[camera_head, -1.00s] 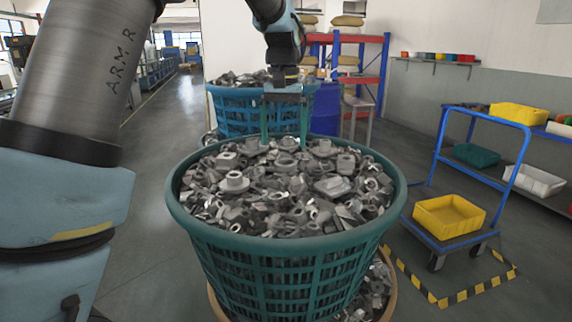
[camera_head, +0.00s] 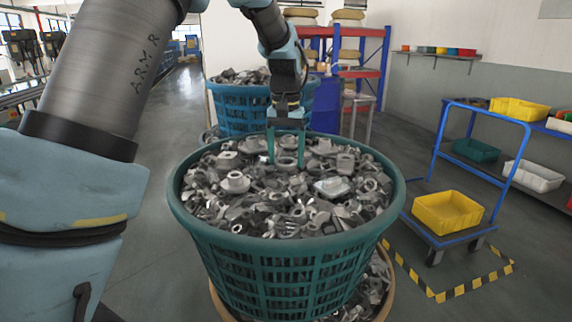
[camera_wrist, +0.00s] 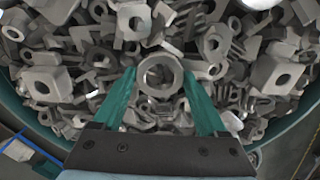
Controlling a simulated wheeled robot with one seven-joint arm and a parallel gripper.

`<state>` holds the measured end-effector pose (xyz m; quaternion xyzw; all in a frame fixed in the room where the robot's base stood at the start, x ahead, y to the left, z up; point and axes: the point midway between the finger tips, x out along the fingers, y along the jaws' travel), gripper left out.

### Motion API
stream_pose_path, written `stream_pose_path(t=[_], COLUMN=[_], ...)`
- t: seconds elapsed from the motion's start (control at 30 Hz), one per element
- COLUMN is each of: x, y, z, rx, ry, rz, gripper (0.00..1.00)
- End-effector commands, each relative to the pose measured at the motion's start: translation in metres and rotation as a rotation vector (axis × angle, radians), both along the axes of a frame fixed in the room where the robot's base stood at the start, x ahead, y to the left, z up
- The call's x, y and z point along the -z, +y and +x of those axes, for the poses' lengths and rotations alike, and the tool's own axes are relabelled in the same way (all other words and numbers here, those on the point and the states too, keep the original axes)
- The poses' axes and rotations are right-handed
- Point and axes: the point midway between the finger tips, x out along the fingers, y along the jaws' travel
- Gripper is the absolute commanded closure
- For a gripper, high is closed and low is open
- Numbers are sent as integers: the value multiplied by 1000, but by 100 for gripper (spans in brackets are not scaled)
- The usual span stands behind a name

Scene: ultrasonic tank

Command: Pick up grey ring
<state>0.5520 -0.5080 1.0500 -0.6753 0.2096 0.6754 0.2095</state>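A grey ring (camera_wrist: 160,76) lies on the heap of metal parts, and in the wrist view it shows between the tips of my two green fingers. My gripper (camera_wrist: 160,84) is open, with a finger on each side of the ring; I cannot tell whether either finger touches it. In the head view my gripper (camera_head: 286,160) points down into the heap at the back of the green basket (camera_head: 290,245). The ring shows there only in part (camera_head: 287,163), between the fingers.
Many loose grey parts surround the fingers, including a flanged part (camera_head: 234,182) and a square block (camera_wrist: 276,75). A blue basket (camera_head: 240,112) of parts stands behind. A blue cart (camera_head: 448,238) with a yellow bin (camera_head: 447,212) stands at the right.

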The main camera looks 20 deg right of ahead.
Motion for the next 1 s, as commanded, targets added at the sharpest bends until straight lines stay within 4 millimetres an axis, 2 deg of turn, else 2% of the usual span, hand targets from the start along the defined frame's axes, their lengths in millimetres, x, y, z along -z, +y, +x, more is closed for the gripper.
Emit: stream_pose_path(t=[0.07, 0.5, 0.77, 0.87, 1.0], x=[0, 0, -3, -13, -38], y=[0, 0, 0, -1, -1], z=[0, 0, 0, 1, 1], rx=[0, 0, 0, 0, 0], ry=[0, 0, -1, -4, -4], rz=[0, 0, -1, -4, -4], gripper=[35, 84, 84, 84, 84])
